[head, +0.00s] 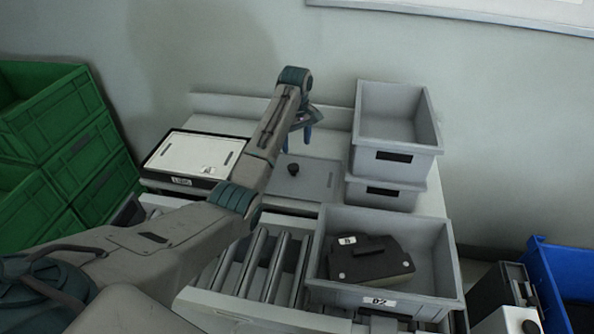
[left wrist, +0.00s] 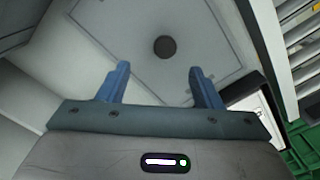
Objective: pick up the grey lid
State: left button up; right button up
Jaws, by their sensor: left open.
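The grey lid (head: 318,180) lies flat on the table between the white-topped box and the stacked grey crates. It has a round dark knob (head: 293,169) near its middle. In the left wrist view the lid (left wrist: 205,70) fills the upper middle, with the knob (left wrist: 164,46) just beyond the fingertips. My left gripper (head: 298,140) hangs above the lid, pointing down. In the left wrist view its blue fingers (left wrist: 158,75) are apart with nothing between them. My right gripper is not in view.
Stacked grey crates (head: 432,140) stand right of the lid. A grey bin labelled D2 (head: 440,285) holding a dark part sits in front on rollers (head: 262,262). A white-topped box (head: 195,152) is to the left. Green crates (head: 75,150) stand far left, a blue bin (head: 560,262) far right.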

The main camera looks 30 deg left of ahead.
aim_at(293, 166)
pick_arm(q)
jog(key=f, duration=0.3)
jog(key=shift+s+a+f+p, duration=0.1)
jog(key=shift+s+f+p, duration=0.1)
jog(key=shift+s+p, duration=0.15)
jog(key=shift+w+f, duration=0.15)
jog(key=shift+f, duration=0.5)
jog(key=f, duration=0.1)
jog(key=f+p, duration=0.1)
jog(key=f, duration=0.1)
jog(key=shift+a+f+p, duration=0.25)
jog(key=shift+a+p, duration=0.05)
jog(key=shift+p, duration=0.05)
jog(key=shift+f, duration=0.45)
jog(key=shift+c, duration=0.2)
grip_shut()
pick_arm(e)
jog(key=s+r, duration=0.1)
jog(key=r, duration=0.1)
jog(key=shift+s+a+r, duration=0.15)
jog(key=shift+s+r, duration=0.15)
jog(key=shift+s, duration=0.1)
